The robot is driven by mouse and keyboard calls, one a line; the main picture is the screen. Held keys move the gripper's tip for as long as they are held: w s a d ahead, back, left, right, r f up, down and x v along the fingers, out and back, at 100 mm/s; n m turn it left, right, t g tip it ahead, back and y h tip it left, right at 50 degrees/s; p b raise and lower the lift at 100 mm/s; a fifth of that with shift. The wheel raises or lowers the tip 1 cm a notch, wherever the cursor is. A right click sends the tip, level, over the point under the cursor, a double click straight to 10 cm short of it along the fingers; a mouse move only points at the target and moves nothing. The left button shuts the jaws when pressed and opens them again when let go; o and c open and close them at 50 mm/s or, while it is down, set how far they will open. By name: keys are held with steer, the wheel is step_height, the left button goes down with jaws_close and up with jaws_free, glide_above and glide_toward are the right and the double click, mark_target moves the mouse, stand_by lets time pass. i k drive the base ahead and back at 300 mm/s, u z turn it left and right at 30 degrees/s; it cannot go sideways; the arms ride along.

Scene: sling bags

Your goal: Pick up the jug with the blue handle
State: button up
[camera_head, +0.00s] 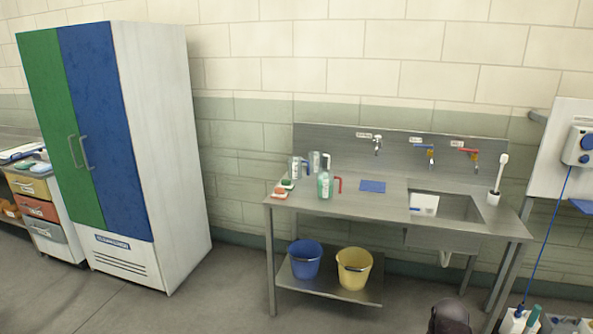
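A pale grey jug (295,168) with a blue handle (307,168) on its right side stands upright on the steel bench, toward its left end. A second grey vessel (315,162) stands just behind it to the right. A clear bottle with green contents (325,185) stands in front to the right, with a red handle (338,184) showing beside it; what bears that handle is mostly hidden. A dark rounded part at the bottom edge looks like my gripper (450,318). It is far from the jug, and its fingers cannot be made out.
The steel bench (390,205) has a sink (445,206) at right and a blue cloth (372,186) mid-top. Red and green brushes or sponges (283,189) lie at the left. Blue (305,260) and yellow (354,268) buckets stand on the lower shelf. Open floor lies in front.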

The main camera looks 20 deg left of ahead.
mark_target(294, 162)
steer(key=u, duration=0.5)
steer(key=i, duration=0.55)
steer(key=u, duration=0.75)
steer(key=i, duration=1.25)
steer(key=z, duration=0.5)
steer(key=i, duration=0.85)
steer(key=z, duration=0.65)
